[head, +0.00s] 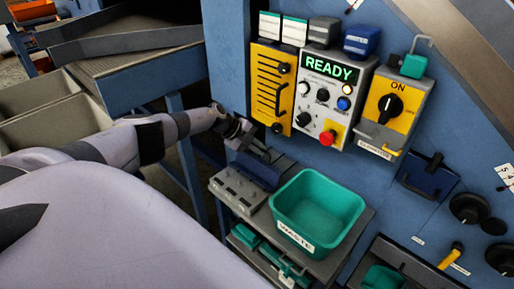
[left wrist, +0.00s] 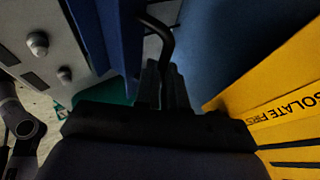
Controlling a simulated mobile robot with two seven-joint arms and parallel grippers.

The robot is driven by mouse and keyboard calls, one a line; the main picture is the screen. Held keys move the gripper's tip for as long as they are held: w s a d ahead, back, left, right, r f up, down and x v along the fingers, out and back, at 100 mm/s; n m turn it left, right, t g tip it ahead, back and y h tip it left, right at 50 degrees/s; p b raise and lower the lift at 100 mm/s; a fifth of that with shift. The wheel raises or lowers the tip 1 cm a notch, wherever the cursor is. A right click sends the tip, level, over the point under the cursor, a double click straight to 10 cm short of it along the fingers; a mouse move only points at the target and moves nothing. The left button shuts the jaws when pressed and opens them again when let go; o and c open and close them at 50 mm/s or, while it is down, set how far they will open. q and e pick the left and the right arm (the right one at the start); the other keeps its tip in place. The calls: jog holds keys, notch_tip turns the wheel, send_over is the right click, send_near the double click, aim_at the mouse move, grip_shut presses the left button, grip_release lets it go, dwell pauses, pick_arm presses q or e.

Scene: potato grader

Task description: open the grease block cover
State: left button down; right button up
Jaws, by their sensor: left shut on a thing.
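The grease block (head: 238,188) is a grey block with several round fittings on top, on a grey shelf at lower centre. Its blue cover (head: 258,170) stands raised along the block's back edge, and the fittings are exposed. In the left wrist view the cover (left wrist: 105,30) is upright beside the grey block (left wrist: 50,55), with a dark bent handle (left wrist: 165,40) on it. My left gripper (head: 257,152) is at the cover's upper edge. In the wrist view its fingers (left wrist: 165,85) are shut on the handle. My right gripper is out of view.
A green waste bin (head: 317,208) stands right of the block on the shelf (head: 340,250). A yellow slotted panel (head: 270,90) and a control box reading READY (head: 325,95) are on the blue wall above. The yellow panel (left wrist: 280,100) is close to the gripper's right in the wrist view.

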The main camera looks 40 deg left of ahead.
aim_at(249, 156)
pick_arm(q)
jog(key=shift+w+d+r, duration=0.15)
jog(key=shift+w+r, duration=0.35)
jog(key=c, duration=1.6)
grip_release()
jog(key=shift+o, duration=0.5)
jog(key=shift+w+f, duration=0.1)
jog(key=shift+w, duration=0.05)
jog(key=shift+s+a+r+p, duration=0.25)
jog(key=shift+s+r+p, duration=0.05)
jog(key=shift+r+p, duration=0.15)
jog(key=p+v, duration=0.2)
jog(key=v, duration=0.2)
jog(key=shift+s+a+r, duration=0.1)
jog(key=shift+s+a, duration=0.05)
jog(key=shift+s, duration=0.05)
jog(key=shift+s+a+r, duration=0.35)
jog(key=shift+s+r, duration=0.05)
jog(key=shift+s, duration=0.25)
